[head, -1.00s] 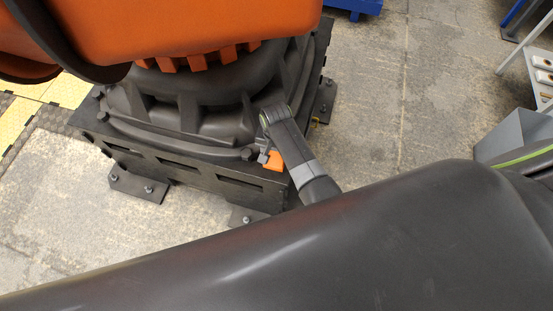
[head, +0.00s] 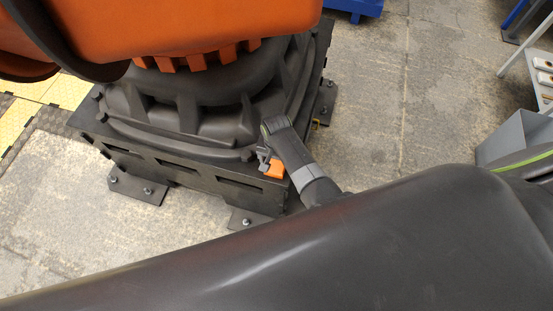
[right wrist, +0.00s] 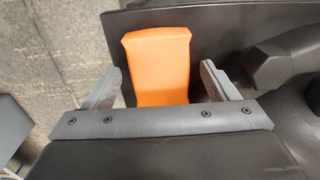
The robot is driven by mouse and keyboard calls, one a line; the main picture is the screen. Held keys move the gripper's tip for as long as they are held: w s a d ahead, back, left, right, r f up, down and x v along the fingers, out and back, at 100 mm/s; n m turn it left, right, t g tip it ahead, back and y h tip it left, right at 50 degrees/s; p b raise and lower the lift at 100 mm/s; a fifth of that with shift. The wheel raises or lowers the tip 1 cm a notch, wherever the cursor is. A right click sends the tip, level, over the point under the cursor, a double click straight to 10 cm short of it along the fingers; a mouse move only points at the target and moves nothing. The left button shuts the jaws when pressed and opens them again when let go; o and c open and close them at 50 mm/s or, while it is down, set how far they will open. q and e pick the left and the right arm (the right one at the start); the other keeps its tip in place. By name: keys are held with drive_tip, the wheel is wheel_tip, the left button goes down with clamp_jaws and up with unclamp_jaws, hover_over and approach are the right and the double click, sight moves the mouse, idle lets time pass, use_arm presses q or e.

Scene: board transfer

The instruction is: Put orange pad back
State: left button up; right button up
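The orange pad (head: 275,170) shows at the front right corner of the black pedestal, partly hidden by my right gripper and wrist. In the right wrist view the pad (right wrist: 158,60) is a tall orange block with a wider top end, its lower end hidden by the gripper body. My right gripper (head: 264,160) is at the pad. In the right wrist view its fingers (right wrist: 158,85) are apart, one on each side of the pad, with a gap at each side. I cannot tell whether the pad rests on the pedestal. My left gripper is not in view.
The black pedestal (head: 200,178) with bolted feet carries a big orange machine (head: 190,30). A grey bin (head: 510,135) and a shelf with small parts (head: 543,75) stand at the right. The concrete floor (head: 400,110) between pedestal and bin is clear.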

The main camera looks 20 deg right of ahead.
sight(277, 162)
wheel_tip(277, 162, up, 12)
drive_tip(key=p, duration=0.2)
drive_tip(key=shift+r+p, duration=0.15)
drive_tip(key=shift+p, duration=0.2)
